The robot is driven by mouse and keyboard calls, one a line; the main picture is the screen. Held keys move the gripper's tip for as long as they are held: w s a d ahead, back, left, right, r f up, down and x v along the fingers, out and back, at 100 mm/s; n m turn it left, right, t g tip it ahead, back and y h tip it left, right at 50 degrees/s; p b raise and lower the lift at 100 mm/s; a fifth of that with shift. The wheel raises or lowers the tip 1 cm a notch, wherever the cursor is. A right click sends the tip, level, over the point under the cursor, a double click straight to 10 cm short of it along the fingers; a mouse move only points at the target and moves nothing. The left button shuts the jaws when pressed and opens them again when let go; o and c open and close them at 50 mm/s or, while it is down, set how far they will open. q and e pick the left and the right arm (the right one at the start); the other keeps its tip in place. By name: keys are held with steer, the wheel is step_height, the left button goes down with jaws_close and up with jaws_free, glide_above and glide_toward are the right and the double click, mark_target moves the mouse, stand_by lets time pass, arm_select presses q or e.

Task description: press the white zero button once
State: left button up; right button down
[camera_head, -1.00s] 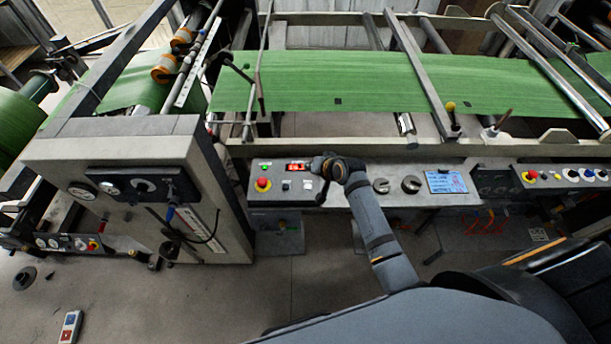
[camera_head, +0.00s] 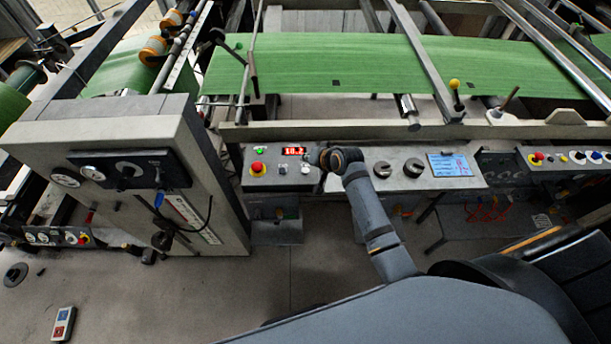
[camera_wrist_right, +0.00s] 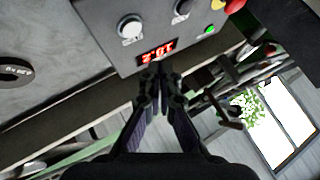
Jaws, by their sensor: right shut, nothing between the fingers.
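The white button (camera_head: 305,169) is on the sloped grey control panel (camera_head: 345,181), below and right of the lit red display (camera_head: 294,151). The white button also shows in the right wrist view (camera_wrist_right: 130,28), on a pale round base. My right gripper (camera_head: 318,158) is just above and right of the button in the head view. In the right wrist view its fingertips (camera_wrist_right: 160,74) are together and empty, near the display's edge and apart from the button. My left gripper is not in view.
A black button (camera_head: 283,168), a red stop button (camera_head: 257,168) and a green lamp (camera_head: 259,151) sit left of the white button. Two dark knobs (camera_head: 382,169) and a blue screen (camera_head: 450,165) are to the right. A rail and green web (camera_head: 380,65) lie behind.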

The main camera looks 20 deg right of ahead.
mark_target(307, 171)
step_height(307, 171, down, 3)
steer(key=shift+f+b, duration=0.2)
steer(key=shift+b, duration=0.45)
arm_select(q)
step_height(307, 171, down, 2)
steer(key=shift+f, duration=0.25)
arm_select(e)
steer(key=shift+f, duration=0.1)
steer(key=shift+f, duration=0.1)
stand_by(0.3)
steer(key=shift+f, duration=0.3)
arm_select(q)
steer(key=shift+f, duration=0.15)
arm_select(e)
steer(key=shift+f, duration=0.45)
stand_by(0.6)
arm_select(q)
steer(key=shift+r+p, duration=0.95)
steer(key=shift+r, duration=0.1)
arm_select(e)
steer(key=shift+r, duration=0.85)
